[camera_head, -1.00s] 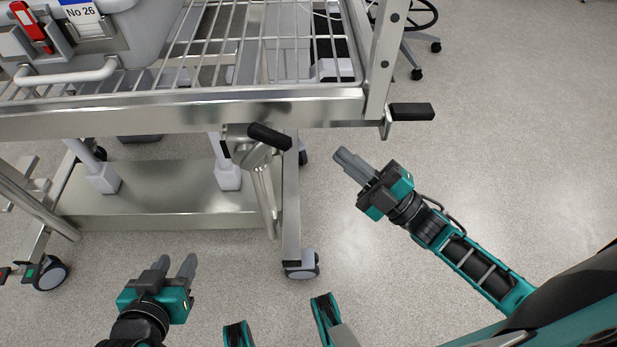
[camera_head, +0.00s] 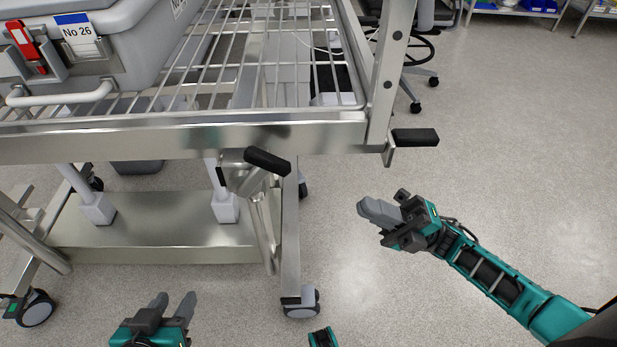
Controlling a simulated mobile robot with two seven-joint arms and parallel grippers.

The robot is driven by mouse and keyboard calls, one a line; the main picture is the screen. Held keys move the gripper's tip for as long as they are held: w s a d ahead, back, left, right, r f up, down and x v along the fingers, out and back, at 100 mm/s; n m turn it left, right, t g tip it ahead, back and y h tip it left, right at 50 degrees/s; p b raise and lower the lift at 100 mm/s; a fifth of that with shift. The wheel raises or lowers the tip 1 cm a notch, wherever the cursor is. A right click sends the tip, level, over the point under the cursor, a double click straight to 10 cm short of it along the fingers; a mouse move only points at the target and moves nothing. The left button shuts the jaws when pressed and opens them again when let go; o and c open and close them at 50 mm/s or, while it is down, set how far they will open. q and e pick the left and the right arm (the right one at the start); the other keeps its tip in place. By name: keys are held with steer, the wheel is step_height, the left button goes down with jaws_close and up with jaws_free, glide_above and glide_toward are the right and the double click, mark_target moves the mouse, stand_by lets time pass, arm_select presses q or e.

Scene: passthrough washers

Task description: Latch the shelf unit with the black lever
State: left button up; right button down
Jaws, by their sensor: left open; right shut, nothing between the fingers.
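The shelf unit (camera_head: 190,141) is a metal wire-rack frame across the upper left. A black lever handle (camera_head: 267,160) sits on a metal arm below its front rail, right of the middle of the rail. A second black handle (camera_head: 415,137) sticks out to the right from a bracket at the right corner post. I cannot tell which one latches. My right gripper (camera_head: 366,208) is shut and empty, below the second handle and apart from both handles. My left gripper (camera_head: 172,300) is open and empty at the bottom left, its fingers pointing up, well below the unit.
A grey bin (camera_head: 125,40) labelled No 26, with a red latch, rests on the rack. A steel lower base (camera_head: 160,235) and caster wheels (camera_head: 301,302) stand below. Open floor (camera_head: 530,170) lies to the right. A wheeled chair (camera_head: 420,45) stands behind.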

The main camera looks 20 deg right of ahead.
steer(key=p, duration=0.1)
glide_toward(289, 173)
steer(key=x, duration=0.5)
steer(key=shift+w+a+f, duration=0.2)
steer(key=shift+w+f, duration=0.05)
steer(key=shift+w, duration=0.05)
arm_select(q)
steer(key=shift+s+a+r, duration=0.1)
steer(key=shift+a+r, duration=0.15)
arm_select(e)
steer(key=shift+w+a+r, duration=0.15)
steer(key=shift+a+r, duration=0.2)
steer(key=shift+a, duration=0.15)
steer(key=shift+r, duration=0.1)
arm_select(q)
steer(key=shift+s+a+r+p, duration=0.2)
steer(key=shift+p, duration=0.55)
arm_select(e)
steer(key=shift+w+a+r, duration=0.1)
steer(key=shift+a+r, duration=0.05)
steer(key=shift+r, duration=0.35)
steer(key=shift+a+r, duration=0.2)
steer(key=shift+r, duration=0.3)
